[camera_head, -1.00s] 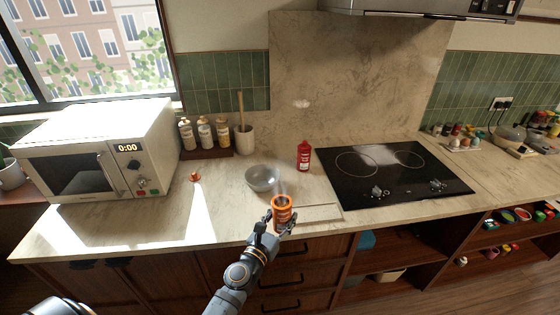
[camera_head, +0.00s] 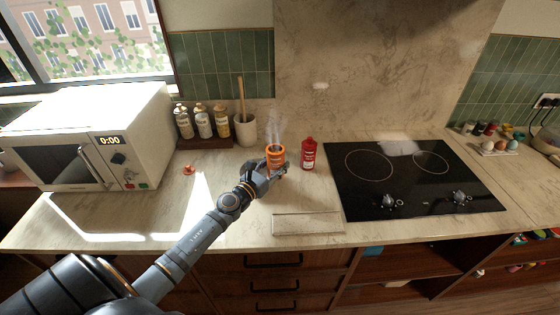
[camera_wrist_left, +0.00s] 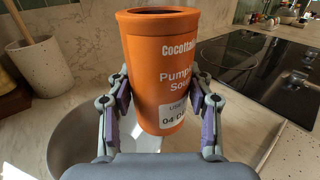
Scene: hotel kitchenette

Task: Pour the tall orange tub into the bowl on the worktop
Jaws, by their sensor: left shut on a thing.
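The orange tub (camera_head: 275,153) is upright in my left gripper (camera_head: 277,168), with pale steam rising above its open top. In the left wrist view, the tub (camera_wrist_left: 160,65) stands between the two fingers and shows a label reading "Pumpkin Soup", partly cut off. The metal bowl (camera_wrist_left: 72,148) shows below and behind the tub in that view, apart from it; its contents cannot be seen. In the head view the gripper and tub cover the bowl's place. My right gripper is not in view.
A red bottle (camera_head: 309,154) stands close to the right of the tub. Behind are a utensil crock (camera_head: 246,131) and several bottles on a tray (camera_head: 205,143). A flat board (camera_head: 308,223) lies in front, the black hob (camera_head: 410,180) to the right, the microwave (camera_head: 95,140) to the left.

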